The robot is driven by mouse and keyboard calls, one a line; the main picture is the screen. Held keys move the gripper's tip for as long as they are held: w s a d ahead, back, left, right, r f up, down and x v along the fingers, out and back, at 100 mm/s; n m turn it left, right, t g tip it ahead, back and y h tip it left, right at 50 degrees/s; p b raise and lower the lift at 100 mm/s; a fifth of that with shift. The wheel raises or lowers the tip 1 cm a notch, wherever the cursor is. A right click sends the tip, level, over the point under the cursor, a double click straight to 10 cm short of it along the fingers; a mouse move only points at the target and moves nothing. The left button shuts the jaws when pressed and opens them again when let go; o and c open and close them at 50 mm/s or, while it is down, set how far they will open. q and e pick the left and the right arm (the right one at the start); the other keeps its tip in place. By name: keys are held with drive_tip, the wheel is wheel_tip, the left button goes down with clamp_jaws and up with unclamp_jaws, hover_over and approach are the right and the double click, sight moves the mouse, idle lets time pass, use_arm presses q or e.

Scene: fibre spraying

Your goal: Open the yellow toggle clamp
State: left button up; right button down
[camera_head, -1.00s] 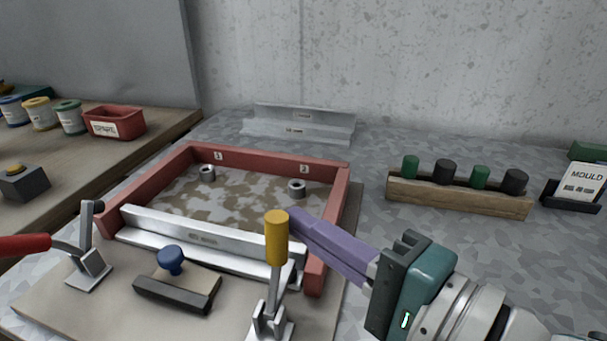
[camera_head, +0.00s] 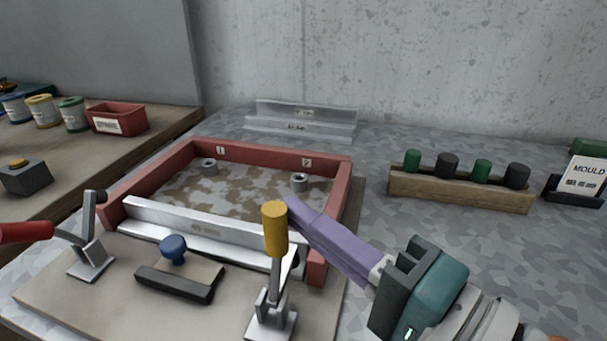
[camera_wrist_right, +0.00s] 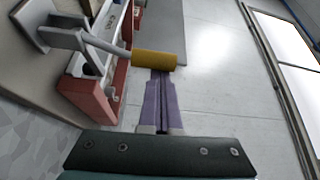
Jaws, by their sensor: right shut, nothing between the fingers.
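The yellow toggle clamp stands at the front right of the mould base, its yellow handle (camera_head: 275,229) pointing up and its metal foot (camera_head: 270,322) on the board. The handle also shows in the right wrist view (camera_wrist_right: 154,59). My right gripper (camera_head: 293,206) has its purple fingers shut and empty, with their tips close beside the handle's right side; whether they touch it I cannot tell. In the right wrist view the closed fingers (camera_wrist_right: 161,76) end at the handle. My left gripper is not in view.
A red-handled clamp (camera_head: 90,250) stands at the front left, its handle (camera_head: 24,232) level. A block with a blue knob (camera_head: 173,250) lies between the clamps. A red frame (camera_head: 340,190) with a metal bar (camera_head: 200,236) sits behind. A wooden rack (camera_head: 460,190) is at right.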

drive_tip(key=s+n+y+b, duration=0.1)
drive_tip(key=s+a+n+b, duration=0.1)
drive_tip(key=n, duration=0.1)
drive_tip(key=shift+s+f+t+y, duration=0.1)
drive_tip(key=shift+s+t+y, duration=0.25)
drive_tip(key=shift+t+y, duration=0.05)
drive_tip(key=shift+s+a+f+n+g+y+b, duration=0.2)
drive_tip(key=shift+s+n+y+b, duration=0.65)
drive_tip(key=shift+n, duration=0.6)
drive_tip(key=shift+s+a+f+n+g+y+b, duration=0.2)
drive_tip(key=shift+s+n+y+b, duration=0.45)
drive_tip(key=shift+n+b, duration=0.55)
drive_tip(key=shift+s+a+f+n+g+y+b, duration=0.1)
drive_tip(key=shift+s+a+n+y+b, duration=0.2)
drive_tip(key=shift+s+n+y+b, duration=0.9)
drive_tip(key=shift+w+n+h+p, duration=0.35)
drive_tip(key=shift+n+h+p, duration=0.1)
drive_tip(key=shift+n+h, duration=0.1)
drive_tip(key=shift+r, duration=0.15)
